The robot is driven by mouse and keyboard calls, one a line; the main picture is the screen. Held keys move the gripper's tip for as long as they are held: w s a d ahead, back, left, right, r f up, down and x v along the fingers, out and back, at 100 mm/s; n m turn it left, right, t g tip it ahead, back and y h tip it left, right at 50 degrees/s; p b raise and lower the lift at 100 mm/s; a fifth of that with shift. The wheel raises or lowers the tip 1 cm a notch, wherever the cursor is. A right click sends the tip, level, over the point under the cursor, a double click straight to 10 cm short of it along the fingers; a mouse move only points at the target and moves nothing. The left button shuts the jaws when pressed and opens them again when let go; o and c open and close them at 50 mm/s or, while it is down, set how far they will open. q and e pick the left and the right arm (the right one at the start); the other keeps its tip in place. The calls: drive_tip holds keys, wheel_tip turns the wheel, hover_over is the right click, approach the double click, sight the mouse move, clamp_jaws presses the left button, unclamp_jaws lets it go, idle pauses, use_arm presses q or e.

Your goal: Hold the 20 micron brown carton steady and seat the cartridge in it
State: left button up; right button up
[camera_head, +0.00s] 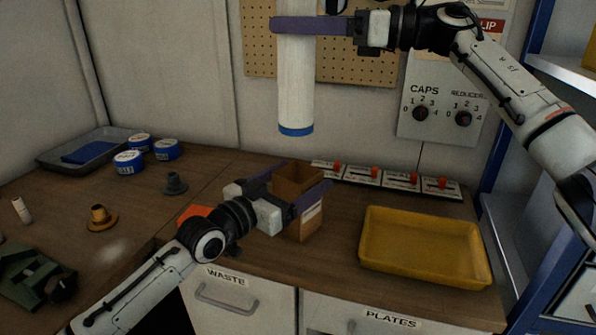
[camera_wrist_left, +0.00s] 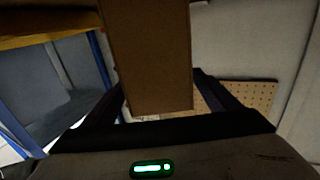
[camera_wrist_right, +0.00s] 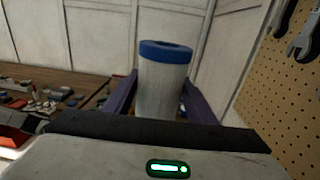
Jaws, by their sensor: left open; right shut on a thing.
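The brown carton (camera_head: 309,222) stands upright with its top open on the wooden counter. It also shows in the left wrist view (camera_wrist_left: 150,60). My left gripper (camera_head: 292,188) is open, with one purple finger on each side of the carton. The white cartridge (camera_head: 295,85) with a blue bottom end hangs upright above the carton, clearly apart from it. My right gripper (camera_head: 312,26) is shut on the cartridge's upper part. In the right wrist view the cartridge (camera_wrist_right: 163,85) shows a blue ring at its end between the fingers. The carton's label is too small to read.
A yellow tray (camera_head: 425,247) lies on the counter to the right. Several red-knobbed plates (camera_head: 385,178) line the back. Blue-and-white tins (camera_head: 128,163), a grey tray (camera_head: 85,150), a brass fitting (camera_head: 101,218) and a green fixture (camera_head: 30,275) are at left.

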sight(311, 62)
use_arm(q)
drive_tip(key=shift+c, duration=0.3)
